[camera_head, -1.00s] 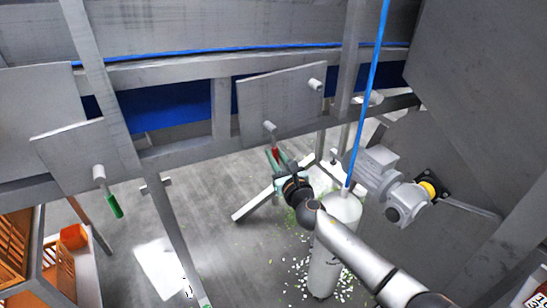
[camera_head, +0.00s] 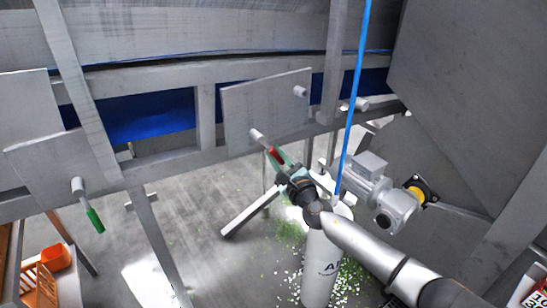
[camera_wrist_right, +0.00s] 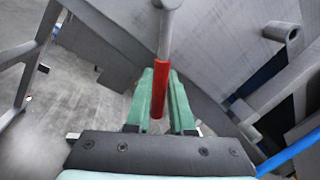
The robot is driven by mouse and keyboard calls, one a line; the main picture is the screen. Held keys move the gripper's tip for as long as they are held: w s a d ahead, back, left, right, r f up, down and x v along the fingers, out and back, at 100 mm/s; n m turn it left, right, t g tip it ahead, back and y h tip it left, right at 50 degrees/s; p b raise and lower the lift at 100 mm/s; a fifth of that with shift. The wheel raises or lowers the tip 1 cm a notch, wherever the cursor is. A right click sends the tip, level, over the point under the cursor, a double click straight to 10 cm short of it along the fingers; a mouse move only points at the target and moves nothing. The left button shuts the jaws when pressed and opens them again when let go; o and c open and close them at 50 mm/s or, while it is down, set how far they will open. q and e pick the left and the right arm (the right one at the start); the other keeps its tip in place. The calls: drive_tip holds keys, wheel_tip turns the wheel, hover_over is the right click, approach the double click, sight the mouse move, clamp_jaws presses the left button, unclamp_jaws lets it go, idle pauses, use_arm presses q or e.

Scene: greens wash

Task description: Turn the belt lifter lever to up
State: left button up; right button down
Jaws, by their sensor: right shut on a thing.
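The lever with a red grip (camera_head: 272,155) sits on a grey plate (camera_head: 240,106) on the machine frame. Its grey shaft runs from a pivot on the plate down and to the right, so the grip slants below the pivot. My right gripper (camera_head: 281,161) is shut on the red grip. In the right wrist view the red grip (camera_wrist_right: 162,76) lies between the two green fingers (camera_wrist_right: 161,98). I cannot read any lever label. My left gripper is out of view.
A second lever with a green grip (camera_head: 94,221) hangs down at the left. A grey motor (camera_head: 372,180) is to the right of my gripper, and a blue vertical line (camera_head: 355,90) passes near it. An orange crate (camera_head: 58,257) stands at lower left.

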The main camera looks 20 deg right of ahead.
drive_tip(key=shift+d, duration=0.1)
drive_tip(key=c, duration=0.8)
unclamp_jaws()
drive_tip(key=p+v, duration=0.1)
drive_tip(key=v, duration=1.1)
drive_tip(key=shift+s+f, duration=0.1)
drive_tip(key=shift+s, duration=0.15)
